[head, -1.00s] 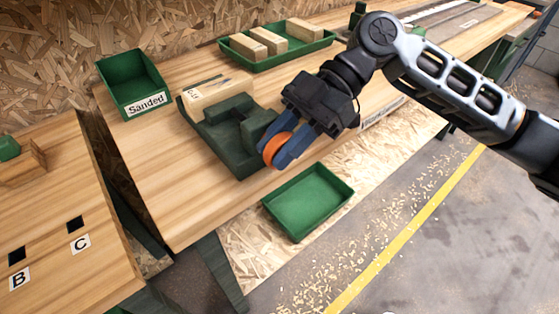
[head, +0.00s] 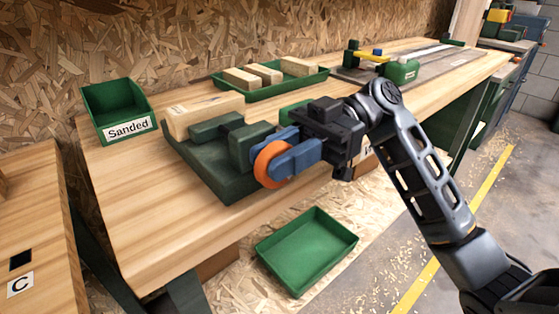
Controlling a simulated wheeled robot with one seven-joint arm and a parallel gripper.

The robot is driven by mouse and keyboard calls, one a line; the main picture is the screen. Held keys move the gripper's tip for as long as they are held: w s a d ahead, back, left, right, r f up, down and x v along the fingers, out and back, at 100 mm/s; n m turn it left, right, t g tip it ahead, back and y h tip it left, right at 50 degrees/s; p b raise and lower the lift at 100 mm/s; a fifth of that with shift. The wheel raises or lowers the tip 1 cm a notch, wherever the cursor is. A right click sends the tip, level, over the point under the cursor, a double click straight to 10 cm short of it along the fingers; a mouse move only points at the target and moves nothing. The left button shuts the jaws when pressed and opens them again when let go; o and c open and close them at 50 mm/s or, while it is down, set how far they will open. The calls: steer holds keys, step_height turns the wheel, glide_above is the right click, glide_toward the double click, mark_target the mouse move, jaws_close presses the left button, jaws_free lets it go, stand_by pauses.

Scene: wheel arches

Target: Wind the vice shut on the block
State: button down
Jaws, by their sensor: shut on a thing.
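The dark green vice (head: 205,165) stands at the front edge of the workbench, with raised blocks on its base. A pale wooden block (head: 207,112) with a label lies at its far side, behind a raised dark green jaw (head: 217,125). I cannot tell whether the jaw touches it, since its lower part is hidden. An orange handwheel (head: 266,165) is on the vice's near right side. My gripper (head: 283,158), with blue fingers, is shut on the handwheel from the right and covers part of it.
A green tray (head: 219,83) of wooden blocks lies behind the vice. A green "Sanded" bin (head: 118,105) stands at left. An empty green tray (head: 308,252) sits lower, in front of the bench. Bare bench top (head: 135,215) lies left of the vice.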

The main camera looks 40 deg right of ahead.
steer(key=shift+f, duration=0.1)
steer(key=c, duration=1.3)
jaws_free()
steer(key=shift+o, duration=0.2)
steer(key=shift+d, duration=0.1)
steer(key=d, duration=0.7)
steer(key=shift+d+r, duration=0.25)
steer(key=shift+d, duration=0.05)
